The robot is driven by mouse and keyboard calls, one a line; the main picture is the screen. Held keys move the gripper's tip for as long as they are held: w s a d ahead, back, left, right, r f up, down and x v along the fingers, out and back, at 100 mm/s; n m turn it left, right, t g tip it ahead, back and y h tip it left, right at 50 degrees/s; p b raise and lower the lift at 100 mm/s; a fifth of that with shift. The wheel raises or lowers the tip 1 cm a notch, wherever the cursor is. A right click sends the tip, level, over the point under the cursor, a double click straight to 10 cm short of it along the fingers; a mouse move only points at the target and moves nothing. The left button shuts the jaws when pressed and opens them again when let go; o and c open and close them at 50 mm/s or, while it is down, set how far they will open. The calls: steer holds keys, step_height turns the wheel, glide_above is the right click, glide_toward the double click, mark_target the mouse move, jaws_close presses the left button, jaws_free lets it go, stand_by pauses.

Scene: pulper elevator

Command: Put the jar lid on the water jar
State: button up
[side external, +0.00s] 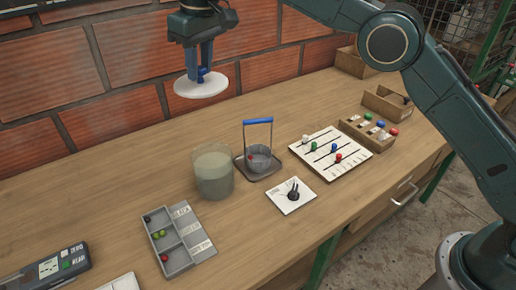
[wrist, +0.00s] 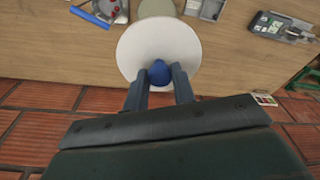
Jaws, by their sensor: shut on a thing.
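The jar lid (side external: 201,86) is a white disc with a blue knob (wrist: 159,74). My gripper (side external: 201,77) is shut on the knob and holds the lid in the air, above and behind the jar, slightly to its left in the side view. The lid is close to level. The water jar (side external: 213,172) is a greyish, translucent cylinder standing upright on the table with no lid on it. In the wrist view the white lid (wrist: 158,45) covers part of the jar (wrist: 157,8), whose edge shows at the top.
On the wooden table (side external: 120,180), a wire basket with a blue handle (side external: 258,121) stands on a tray right of the jar. A grey compartment tray (side external: 180,241) with small balls is in front. A slider board (side external: 331,147), dial plate (side external: 292,196) and scale (side external: 48,268) are nearby.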

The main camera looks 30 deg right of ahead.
steer(key=shift+f, duration=0.15)
steer(key=shift+a+f, duration=0.1)
steer(key=shift+f, duration=0.6)
step_height(320, 180, down, 14)
steer(key=shift+f, duration=0.15)
steer(key=shift+f, duration=2.1)
steer(key=shift+s, duration=0.1)
steer(key=o, duration=0.8)
steer(key=shift+f, duration=0.1)
steer(key=shift+o, duration=0.9)
